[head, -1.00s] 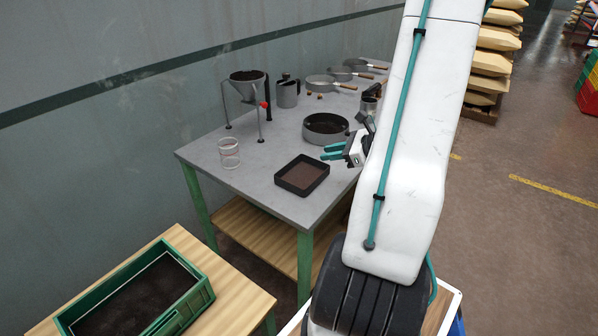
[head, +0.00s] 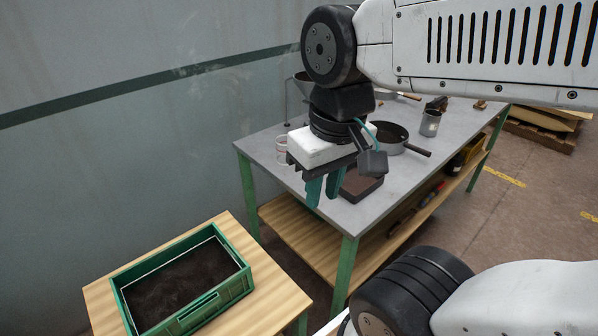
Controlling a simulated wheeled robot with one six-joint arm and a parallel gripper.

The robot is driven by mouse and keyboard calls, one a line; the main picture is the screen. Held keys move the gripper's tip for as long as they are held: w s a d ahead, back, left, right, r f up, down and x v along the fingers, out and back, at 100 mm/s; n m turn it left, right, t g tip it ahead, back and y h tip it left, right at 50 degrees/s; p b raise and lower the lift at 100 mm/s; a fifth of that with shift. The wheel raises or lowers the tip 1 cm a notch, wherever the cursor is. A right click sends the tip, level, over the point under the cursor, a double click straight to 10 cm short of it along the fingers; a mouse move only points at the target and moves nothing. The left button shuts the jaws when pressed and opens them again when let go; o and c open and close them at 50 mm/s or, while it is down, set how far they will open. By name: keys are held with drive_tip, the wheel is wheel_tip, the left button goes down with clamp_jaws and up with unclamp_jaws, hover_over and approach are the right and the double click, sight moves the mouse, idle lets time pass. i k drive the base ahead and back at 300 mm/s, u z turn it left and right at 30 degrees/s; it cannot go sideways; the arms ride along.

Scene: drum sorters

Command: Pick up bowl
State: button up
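My gripper (head: 324,190) has a white body and two teal fingers pointing down. The fingers are apart, with nothing seen between them. They are in front of the table's near side in the picture; their height above it is hard to tell.
A square black tray (head: 372,196) with brown contents is partly behind my fingers. A green crate (head: 236,286) of dark material sits on a lower wooden table.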

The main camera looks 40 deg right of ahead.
sight(391, 137)
drive_tip(key=z, duration=1.35)
drive_tip(key=k, duration=0.7)
drive_tip(key=z, duration=0.85)
drive_tip(key=i, duration=1.55)
drive_tip(key=u, duration=0.6)
